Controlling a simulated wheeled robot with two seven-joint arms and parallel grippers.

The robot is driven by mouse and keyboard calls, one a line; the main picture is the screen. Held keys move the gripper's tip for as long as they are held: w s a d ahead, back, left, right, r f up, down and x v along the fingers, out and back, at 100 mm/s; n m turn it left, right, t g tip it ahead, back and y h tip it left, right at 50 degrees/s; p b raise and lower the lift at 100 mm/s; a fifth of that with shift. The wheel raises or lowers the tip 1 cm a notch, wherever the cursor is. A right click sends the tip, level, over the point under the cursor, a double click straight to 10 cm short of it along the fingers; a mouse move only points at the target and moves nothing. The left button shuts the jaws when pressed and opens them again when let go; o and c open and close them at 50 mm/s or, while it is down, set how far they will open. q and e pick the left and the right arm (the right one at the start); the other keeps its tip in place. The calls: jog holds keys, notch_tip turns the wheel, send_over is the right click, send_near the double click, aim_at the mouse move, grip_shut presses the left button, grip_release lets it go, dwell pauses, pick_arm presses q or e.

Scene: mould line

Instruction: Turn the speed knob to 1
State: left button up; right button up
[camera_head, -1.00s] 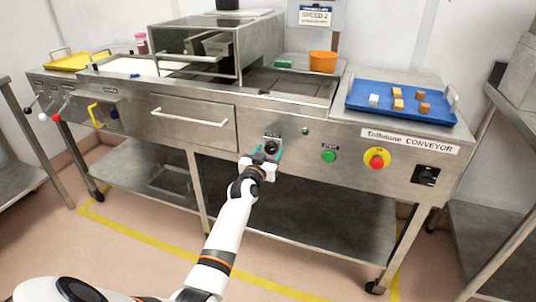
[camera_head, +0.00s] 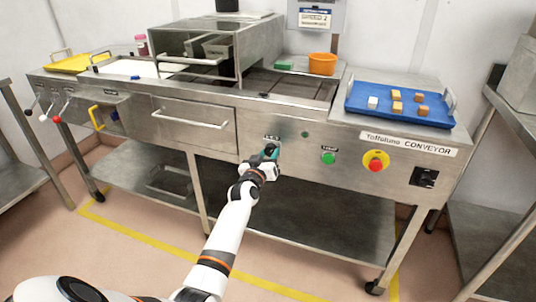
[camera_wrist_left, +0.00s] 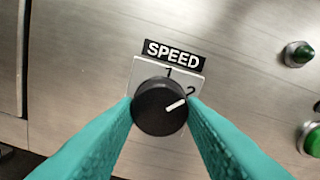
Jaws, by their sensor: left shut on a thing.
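The speed knob (camera_wrist_left: 157,107) is a round black dial on the steel conveyor front, with a white pointer line. The pointer aims right and slightly up, towards the 2 on its white plate (camera_wrist_left: 147,69). The 1 is at the top of the plate, under the black SPEED label (camera_wrist_left: 174,54). My left gripper (camera_head: 270,152) is shut on the knob, one teal finger on each side. In the head view the gripper mostly hides the knob. My right gripper is not in view.
Right of the knob are a green button (camera_head: 328,158), a red stop button on yellow (camera_head: 375,161) and a black rotary switch (camera_head: 424,177). A blue tray (camera_head: 364,108) with several small cubes is on top. A sign (camera_head: 315,18) hangs at the back.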

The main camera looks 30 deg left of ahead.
pick_arm(q)
jog(key=n, duration=0.3)
jog(key=shift+n+p, duration=0.35)
jog(key=shift+n, duration=0.05)
jog(key=n, duration=0.4)
jog(key=shift+d+n, duration=0.1)
jog(key=shift+n, duration=0.3)
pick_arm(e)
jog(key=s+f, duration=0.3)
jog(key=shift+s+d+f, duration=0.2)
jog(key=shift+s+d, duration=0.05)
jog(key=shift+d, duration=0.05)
pick_arm(q)
jog(key=o, duration=1)
jog(key=shift+p, duration=0.3)
